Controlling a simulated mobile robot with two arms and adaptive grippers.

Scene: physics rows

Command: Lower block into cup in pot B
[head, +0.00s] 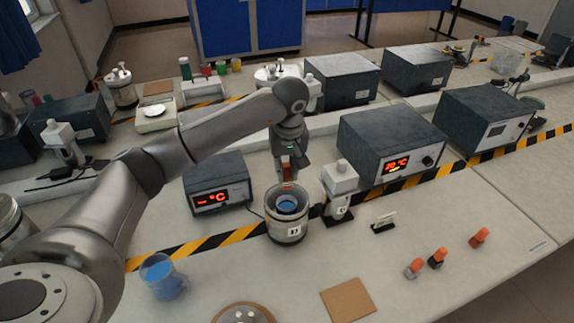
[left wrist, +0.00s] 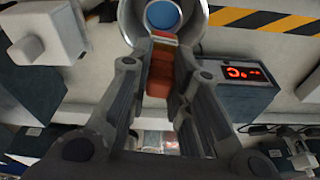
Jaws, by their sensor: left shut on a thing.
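The metal pot (head: 288,232) stands at the middle of the bench, with a small front label that looks like B or 13. Inside it is a cup (head: 287,197) with blue content; the blue also shows at the top of the left wrist view (left wrist: 163,15). My left gripper (head: 288,176) points down over the pot. It is shut on an orange-red block (left wrist: 159,76), which sits between the fingers in the left wrist view. The block's lower end appears near the pot's mouth; its exact height over the cup is hard to tell. My right gripper is not in view.
A white-topped device (head: 339,180) stands close right of the pot. A heater box with red digits (head: 217,185) is behind left. A blue-filled beaker (head: 162,278) is front left. Several orange-topped blocks, one here (head: 438,257), stand front right.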

